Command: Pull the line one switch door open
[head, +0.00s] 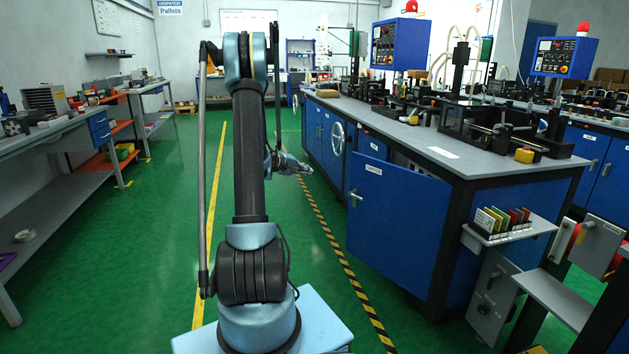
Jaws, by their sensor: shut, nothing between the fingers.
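A blue cabinet door (398,222) with a small white label hangs on the near end of the long workbench's aisle side. Its print is too small to read, so I cannot confirm it is the line one switch door. The door stands partly swung out from the cabinet, its free edge toward the aisle. A small metal handle (355,197) sits near that edge. My gripper (308,169) is left of the door, over the aisle, apart from the handle in the picture. It looks shut and empty. My arm hides part of the aisle.
The grey-topped workbench (455,155) carries machines along the right. A handwheel (337,138) sticks out farther along its side. A rack of coloured cards (503,225) juts out at the near right. Shelved benches (60,125) line the left. The green floor between is clear.

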